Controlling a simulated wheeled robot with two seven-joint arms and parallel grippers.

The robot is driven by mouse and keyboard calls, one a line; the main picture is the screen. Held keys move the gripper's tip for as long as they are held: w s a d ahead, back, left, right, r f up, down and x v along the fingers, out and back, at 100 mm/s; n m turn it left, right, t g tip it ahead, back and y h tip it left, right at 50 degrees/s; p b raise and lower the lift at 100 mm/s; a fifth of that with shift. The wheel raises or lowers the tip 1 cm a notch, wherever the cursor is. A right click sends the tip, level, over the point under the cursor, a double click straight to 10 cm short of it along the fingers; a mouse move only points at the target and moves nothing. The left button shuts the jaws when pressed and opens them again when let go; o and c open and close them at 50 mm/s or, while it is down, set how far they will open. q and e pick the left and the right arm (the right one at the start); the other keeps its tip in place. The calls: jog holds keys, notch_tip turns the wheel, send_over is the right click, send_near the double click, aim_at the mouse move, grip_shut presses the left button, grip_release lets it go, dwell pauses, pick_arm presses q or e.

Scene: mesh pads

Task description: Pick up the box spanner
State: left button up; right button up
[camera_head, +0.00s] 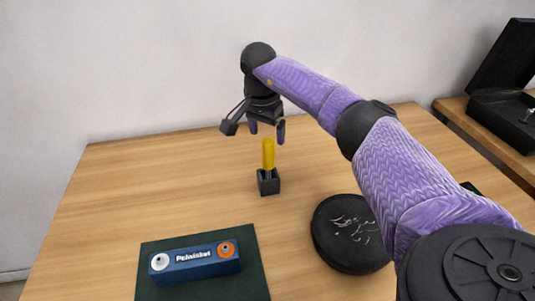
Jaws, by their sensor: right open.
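The box spanner (268,153) appears to be the tool with the yellow handle, standing upright in a small black holder (269,185) near the middle of the table. Its lower end is hidden inside the holder. My right gripper (267,134) is open and points down just above the yellow handle, with its fingers to either side of the handle's top. It looks empty, and I cannot tell whether the fingers touch the handle. My left gripper is not in view.
A blue box with printed lettering (195,262) lies on a dark green mat (255,277) at the front left. A round black dish (350,240) with small light pieces is right of the holder. An open black case (505,118) is on another surface at the right. The table's left side is clear.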

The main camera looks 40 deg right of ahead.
aim_at(269, 152)
jog(key=f, duration=0.2)
jog(key=f+b, duration=0.1)
jog(key=f, duration=0.3)
jog(key=shift+d+f+b, duration=0.3)
jog(key=shift+d+b, duration=0.1)
jog(key=shift+f, duration=0.1)
jog(key=c, duration=1.1)
grip_shut()
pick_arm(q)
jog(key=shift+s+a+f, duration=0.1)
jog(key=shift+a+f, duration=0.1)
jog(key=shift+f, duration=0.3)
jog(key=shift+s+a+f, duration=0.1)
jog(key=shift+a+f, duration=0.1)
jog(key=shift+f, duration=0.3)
